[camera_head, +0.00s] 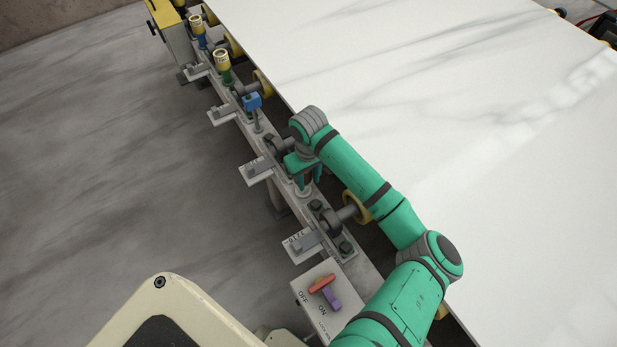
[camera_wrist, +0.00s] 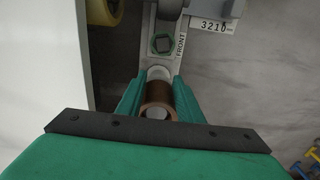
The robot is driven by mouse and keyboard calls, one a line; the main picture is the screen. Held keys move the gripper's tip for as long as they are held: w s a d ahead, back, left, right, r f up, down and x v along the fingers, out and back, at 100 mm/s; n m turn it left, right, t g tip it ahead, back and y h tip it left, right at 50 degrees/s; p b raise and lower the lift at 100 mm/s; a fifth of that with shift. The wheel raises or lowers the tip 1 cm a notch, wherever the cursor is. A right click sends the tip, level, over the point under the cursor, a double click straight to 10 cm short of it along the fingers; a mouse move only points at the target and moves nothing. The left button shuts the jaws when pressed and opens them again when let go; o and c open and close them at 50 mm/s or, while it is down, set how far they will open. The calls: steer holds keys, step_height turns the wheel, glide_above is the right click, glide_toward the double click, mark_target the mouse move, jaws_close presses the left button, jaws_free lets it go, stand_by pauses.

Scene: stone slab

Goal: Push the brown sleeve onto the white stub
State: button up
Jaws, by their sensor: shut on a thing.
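My gripper (camera_head: 303,176) points down over the rail beside the slab. In the wrist view its two green fingers (camera_wrist: 159,92) are shut on the brown sleeve (camera_wrist: 158,99), one on each side. A pale round end, apparently the white stub (camera_wrist: 155,113), shows inside the sleeve's near opening. A pale round part (camera_wrist: 159,73) also shows just beyond the sleeve, close to the rail. How far the sleeve sits over the stub cannot be told. In the head view the sleeve is hidden by the fingers.
The large white slab (camera_head: 430,80) lies right of the rail (camera_head: 322,225). Yellow rollers (camera_head: 357,206) line its edge. A blue-topped post (camera_head: 252,102) and green (camera_head: 222,68) and blue (camera_head: 199,37) fittings stand farther along. A switch box (camera_head: 330,305) is nearer. Floor on the left is clear.

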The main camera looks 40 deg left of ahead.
steer(key=shift+f, duration=0.2)
steer(key=o, duration=1.2)
steer(key=shift+c, duration=0.2)
step_height(320, 180, up, 11)
steer(key=shift+f, duration=0.1)
